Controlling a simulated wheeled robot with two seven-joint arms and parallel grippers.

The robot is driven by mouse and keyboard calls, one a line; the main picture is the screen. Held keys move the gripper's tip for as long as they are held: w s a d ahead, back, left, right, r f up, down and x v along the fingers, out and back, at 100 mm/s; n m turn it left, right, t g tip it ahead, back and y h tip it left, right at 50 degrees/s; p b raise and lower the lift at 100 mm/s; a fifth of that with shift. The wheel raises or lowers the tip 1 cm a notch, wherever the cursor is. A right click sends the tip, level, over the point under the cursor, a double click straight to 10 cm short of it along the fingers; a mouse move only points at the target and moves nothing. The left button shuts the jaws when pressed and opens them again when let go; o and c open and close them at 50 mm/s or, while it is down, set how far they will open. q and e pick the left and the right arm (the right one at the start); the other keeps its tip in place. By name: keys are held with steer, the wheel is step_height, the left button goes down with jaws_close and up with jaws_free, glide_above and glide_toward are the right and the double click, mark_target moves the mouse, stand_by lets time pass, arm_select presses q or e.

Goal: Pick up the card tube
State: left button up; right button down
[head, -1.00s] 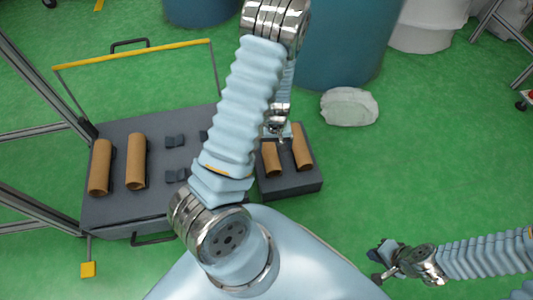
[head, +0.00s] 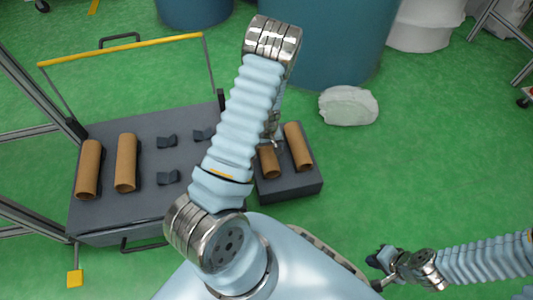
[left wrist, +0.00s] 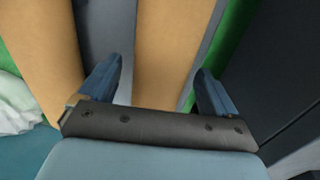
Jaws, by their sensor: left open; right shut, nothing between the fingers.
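Two brown card tubes stand out on a small dark grey block in the head view: a left one (head: 269,163), partly hidden by my left arm, and a right one (head: 298,147). My left gripper is mostly hidden behind that arm, near the left tube's far end. In the left wrist view my left gripper (left wrist: 155,66) is open, with one tube (left wrist: 172,35) between its fingers' lines and another tube (left wrist: 42,50) outside on the left. Contact cannot be told. My right gripper (head: 380,268) is shut and empty, low at the right, far from the tubes.
A grey cart (head: 140,213) with a yellow-topped handle (head: 120,49) carries two more card tubes (head: 88,168) (head: 126,162) and several dark cradles (head: 167,177). A blue bin (head: 335,55) and a white bag (head: 348,106) stand beyond. Green floor is free at right.

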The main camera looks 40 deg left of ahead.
arm_select(q)
steer(key=shift+f, duration=0.8)
steer(key=shift+c, duration=0.4)
steer(key=c, duration=1)
steer(key=shift+r, duration=0.1)
